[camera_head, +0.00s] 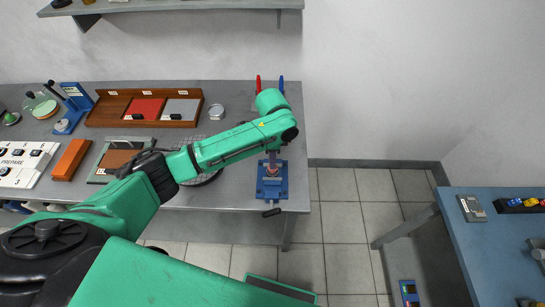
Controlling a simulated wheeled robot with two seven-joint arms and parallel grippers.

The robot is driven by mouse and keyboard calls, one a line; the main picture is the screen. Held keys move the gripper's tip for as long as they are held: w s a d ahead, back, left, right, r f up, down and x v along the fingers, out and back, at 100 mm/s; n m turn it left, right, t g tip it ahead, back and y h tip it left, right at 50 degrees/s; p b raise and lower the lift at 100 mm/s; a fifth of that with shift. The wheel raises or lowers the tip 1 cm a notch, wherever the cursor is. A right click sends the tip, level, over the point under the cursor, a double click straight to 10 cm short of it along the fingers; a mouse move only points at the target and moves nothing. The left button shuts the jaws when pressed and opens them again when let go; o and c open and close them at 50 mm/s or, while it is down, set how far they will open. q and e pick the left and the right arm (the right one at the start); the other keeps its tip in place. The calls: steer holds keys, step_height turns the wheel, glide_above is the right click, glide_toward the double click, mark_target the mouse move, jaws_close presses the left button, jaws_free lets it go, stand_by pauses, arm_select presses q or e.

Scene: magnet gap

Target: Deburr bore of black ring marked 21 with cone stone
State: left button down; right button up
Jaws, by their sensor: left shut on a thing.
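My left arm reaches across the bench from the left, and my left gripper (272,155) points down over the blue clamp fixture (272,191) at the bench's right front. The gripper is shut on a small pinkish piece (271,169), which looks like the cone stone. Its tip is at or just above the fixture's top; I cannot tell whether it touches. The black ring marked 21 cannot be made out; the gripper and fixture may hide it. My right gripper is out of view.
A wooden tray (94,119) with red and grey pads stands at the back of the bench. A small round dish (216,111) is right of it. A red and a blue upright tool (258,83) stand at the back right. A blue table (490,246) is at far right, across open floor.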

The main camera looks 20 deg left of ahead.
arm_select(q)
steer(key=m, duration=0.5)
steer(key=shift+m, duration=0.4)
